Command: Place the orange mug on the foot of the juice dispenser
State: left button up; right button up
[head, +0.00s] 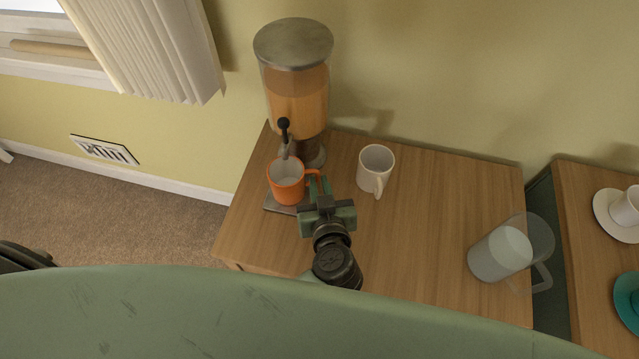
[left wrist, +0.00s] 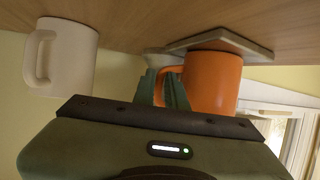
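The orange mug (head: 287,183) stands upright, over or on the flat grey foot (head: 272,206) of the juice dispenser (head: 297,90), below its black tap. In the left wrist view, the mug (left wrist: 212,82) has its base against the foot plate (left wrist: 240,40), with no clear gap. My left gripper (head: 319,186) is at the mug's handle, on the mug's right side. Its fingers (left wrist: 165,88) appear closed around the handle, which they partly hide. My right gripper is not in view.
A white mug (head: 375,168) stands to the right of my left gripper. A clear pitcher (head: 510,250) is at the wooden cabinet's right end. A second cabinet (head: 585,210) holds a cup on a saucer (head: 606,216) and a teal dish (head: 628,300). The middle of the first cabinet top is clear.

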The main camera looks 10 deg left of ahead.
pick_arm(q)
jog(key=shift+o, duration=1.1)
jog(key=shift+s+r, duration=0.15)
jog(key=v, duration=1.1)
jog(key=shift+s+d+r, duration=0.15)
jog(key=shift+s, duration=0.15)
